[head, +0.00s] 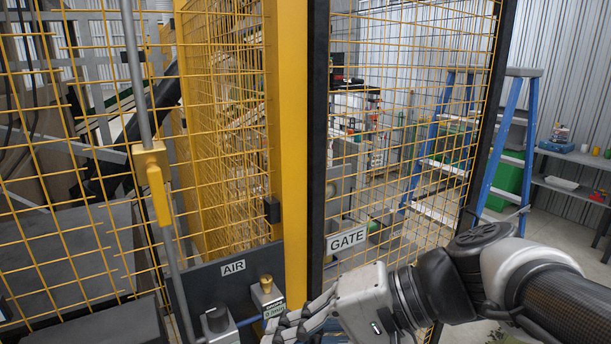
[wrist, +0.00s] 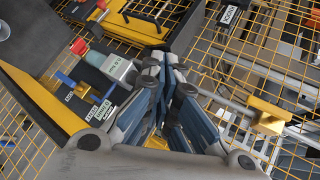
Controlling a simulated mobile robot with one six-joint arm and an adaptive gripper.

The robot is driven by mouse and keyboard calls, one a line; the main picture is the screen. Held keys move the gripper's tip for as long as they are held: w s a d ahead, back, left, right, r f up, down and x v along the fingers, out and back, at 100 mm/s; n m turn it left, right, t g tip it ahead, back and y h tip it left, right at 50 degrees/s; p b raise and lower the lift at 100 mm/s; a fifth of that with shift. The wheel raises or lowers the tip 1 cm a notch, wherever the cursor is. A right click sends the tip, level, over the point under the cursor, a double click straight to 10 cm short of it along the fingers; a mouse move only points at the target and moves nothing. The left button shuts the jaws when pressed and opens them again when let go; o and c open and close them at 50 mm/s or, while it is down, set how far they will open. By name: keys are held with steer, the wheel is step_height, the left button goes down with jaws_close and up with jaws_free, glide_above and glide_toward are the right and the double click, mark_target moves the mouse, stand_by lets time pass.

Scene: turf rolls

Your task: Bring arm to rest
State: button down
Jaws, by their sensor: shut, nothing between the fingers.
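My arm (head: 436,285) reaches in from the right of the head view, its dark and white links bent toward the lower middle. My gripper (head: 280,326) is at the bottom edge there, fingers pointing left, just in front of the AIR panel (head: 225,272). In the wrist view my gripper (wrist: 166,60) shows its blue-grey fingers closed together with nothing held. From these views I cannot tell whether the fingertips touch the fittings beside them.
A yellow mesh fence with a thick yellow post (head: 287,150) stands close in front. A mesh gate with a GATE sign (head: 347,239) is right of it. A yellow valve handle (head: 155,185) sits on a vertical pipe at left. A blue stepladder (head: 497,150) stands behind.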

steer(key=s+d+f+h+b, duration=0.2)
steer(key=s+d+f+h, duration=0.35)
steer(key=f, duration=0.45)
steer(key=s+d+f+n+t+h+b, duration=0.2)
steer(key=d+f+h, duration=0.4)
steer(key=d, duration=0.5)
steer(key=shift+s+d+t, duration=0.25)
steer(key=shift+s+t, duration=0.15)
steer(key=shift+t, duration=0.2)
steer(key=c, duration=2.4)
jaws_free()
